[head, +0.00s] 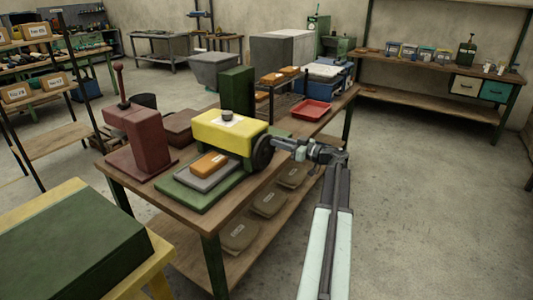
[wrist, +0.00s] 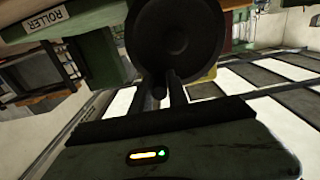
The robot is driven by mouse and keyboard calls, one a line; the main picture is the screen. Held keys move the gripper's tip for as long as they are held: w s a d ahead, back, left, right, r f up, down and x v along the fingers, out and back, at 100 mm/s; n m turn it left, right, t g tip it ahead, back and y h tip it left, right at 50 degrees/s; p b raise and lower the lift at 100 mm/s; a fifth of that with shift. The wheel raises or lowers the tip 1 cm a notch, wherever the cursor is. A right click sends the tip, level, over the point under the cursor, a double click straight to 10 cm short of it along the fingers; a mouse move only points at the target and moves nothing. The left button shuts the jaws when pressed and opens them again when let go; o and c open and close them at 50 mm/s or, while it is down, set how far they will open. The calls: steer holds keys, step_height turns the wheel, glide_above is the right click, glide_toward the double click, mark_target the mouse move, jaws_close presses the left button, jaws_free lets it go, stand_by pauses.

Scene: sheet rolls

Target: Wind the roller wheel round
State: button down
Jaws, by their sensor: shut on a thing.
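The roller wheel (head: 262,153) is a dark round disc on the right end of the yellow-topped roller machine (head: 228,128), on the wooden bench. It fills the upper middle of the wrist view (wrist: 178,35). My gripper (head: 277,145) reaches in from the right and is shut on the wheel at its edge. In the wrist view my two fingers (wrist: 168,92) come up to the wheel's lower rim. The exact spot they grip, and any handle there, is hidden. A "ROLLER" label (wrist: 45,20) shows at upper left.
A dark red press (head: 140,130) stands left of the machine, and an orange block (head: 208,163) lies on a grey sheet before it. A red tray (head: 310,110) is behind the wheel. Filled bags (head: 270,200) lie on the lower shelf. The floor to the right is clear.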

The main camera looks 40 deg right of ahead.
steer(key=shift+s+a+r+p, duration=0.15)
steer(key=shift+a+r+p, duration=0.2)
steer(key=shift+a, duration=0.35)
steer(key=shift+s+a+r+p, duration=0.1)
steer(key=shift+a+r+p, duration=0.15)
steer(key=shift+a, duration=0.4)
steer(key=shift+c, duration=1)
jaws_free()
steer(key=shift+d, duration=0.1)
steer(key=shift+s, duration=0.15)
glide_toward(267, 139)
steer(key=v, duration=0.3)
